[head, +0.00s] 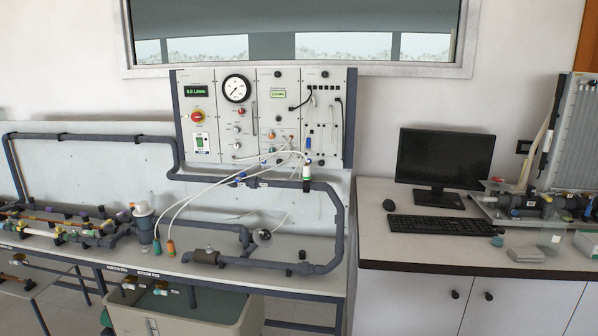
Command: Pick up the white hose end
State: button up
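Thin white hoses (213,180) run from the lower part of the instrument panel (264,118) down and left to the bench. Two of them come down to an orange end piece (170,248) and a green end piece (156,247) that stand at the bench's front, beside a clear-topped grey vessel (144,222). Another white hose arcs right to a white fitting with a green band (306,173) on the grey pipe. Which of these is the white hose end I cannot tell at this size. My gripper is not in view.
Grey pipework (337,225) frames the bench and rises in front of the panel. A grey tank (185,312) stands below. At right, a desk (470,240) holds a monitor (444,158), a keyboard (440,225) and another tube board (578,130).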

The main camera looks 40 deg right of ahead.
aim_at(306, 168)
jog(key=i, duration=0.9)
jog(key=z, duration=0.05)
